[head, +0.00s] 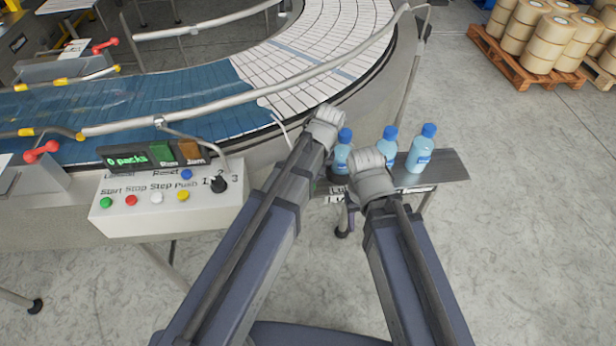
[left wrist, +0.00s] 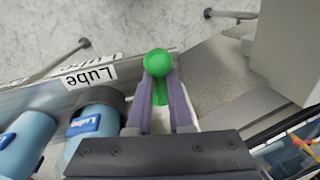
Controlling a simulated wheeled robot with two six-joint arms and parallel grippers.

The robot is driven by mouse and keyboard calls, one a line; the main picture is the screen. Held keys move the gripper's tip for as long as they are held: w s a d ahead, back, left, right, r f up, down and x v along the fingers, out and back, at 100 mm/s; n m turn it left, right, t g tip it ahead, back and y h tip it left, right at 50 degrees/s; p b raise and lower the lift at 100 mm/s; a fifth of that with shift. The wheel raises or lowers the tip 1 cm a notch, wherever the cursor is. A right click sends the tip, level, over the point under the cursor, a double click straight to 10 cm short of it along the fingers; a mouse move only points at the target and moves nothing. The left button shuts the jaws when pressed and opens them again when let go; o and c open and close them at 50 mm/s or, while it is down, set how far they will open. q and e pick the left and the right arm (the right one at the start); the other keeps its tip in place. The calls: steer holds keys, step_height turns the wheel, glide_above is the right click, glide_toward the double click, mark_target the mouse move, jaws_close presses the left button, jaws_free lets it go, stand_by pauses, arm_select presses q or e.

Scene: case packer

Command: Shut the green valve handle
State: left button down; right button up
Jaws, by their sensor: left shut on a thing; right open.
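The green valve handle (left wrist: 158,62) shows in the left wrist view as a round green knob on a short green lever. My left gripper (left wrist: 160,90) has its two fingers on either side of the lever, shut on it, with the knob just past the fingertips. A label reading "Lube" (left wrist: 90,73) is beside it. In the head view the handle and my left fingertips are hidden behind my left arm. My right gripper (head: 372,172) is in front of the bottle shelf in the head view; its fingers are hardly visible there, and it holds nothing that I can see.
Several blue bottles (head: 420,148) stand on a dark shelf (head: 448,168) close to my right gripper. A control box (head: 130,222) with coloured buttons is at the left, below the curved conveyor (head: 310,50). Pallets of rolls are at the far right.

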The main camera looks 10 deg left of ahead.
arm_select(q)
steer(key=shift+s+d+f, duration=0.1)
steer(key=shift+s+d, duration=0.05)
steer(key=shift+s, duration=0.35)
steer(key=c, duration=1)
jaws_free()
steer(key=shift+o, duration=1.2)
steer(key=shift+s, duration=0.1)
steer(key=shift+w, duration=0.3)
step_height(320, 180, up, 8)
steer(key=d+p, duration=0.1)
steer(key=p, duration=0.6)
steer(key=shift+d+p, duration=0.25)
steer(key=shift+p, duration=0.15)
steer(key=shift+f, duration=0.15)
